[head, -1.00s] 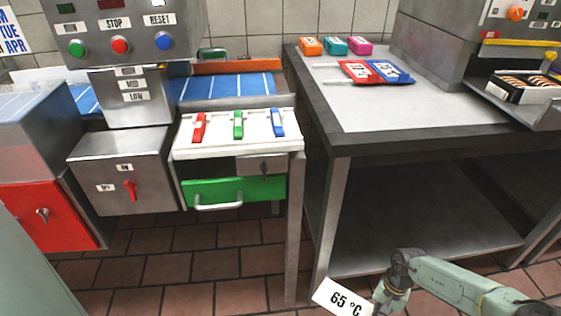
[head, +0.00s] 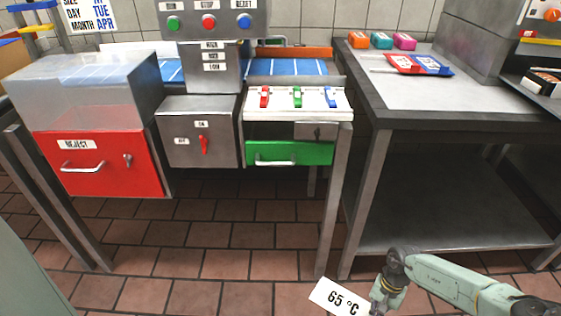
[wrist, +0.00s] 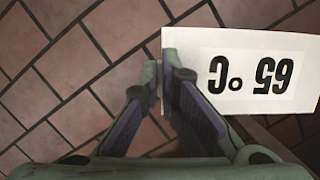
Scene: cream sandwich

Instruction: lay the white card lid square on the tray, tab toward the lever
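My gripper (wrist: 162,80) is shut on the edge of a white card (wrist: 215,45) marked "65 °C". The card also shows low in the head view (head: 325,290), held tilted above the floor and well away from the worktops. I cannot tell whether this card is the lid, and no tab shows on it. A dark tray (head: 533,90) with a pale wall is at the right edge of the head view, on a metal shelf, cut off by the frame. I cannot make out a lever beside it.
A steel table (head: 440,100) with red and blue packets (head: 432,66) stands at the right. Left of it are a white panel with coloured switches (head: 270,115), a green drawer (head: 290,153) and a red reject drawer (head: 100,163). The tiled floor (head: 230,235) in front is clear.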

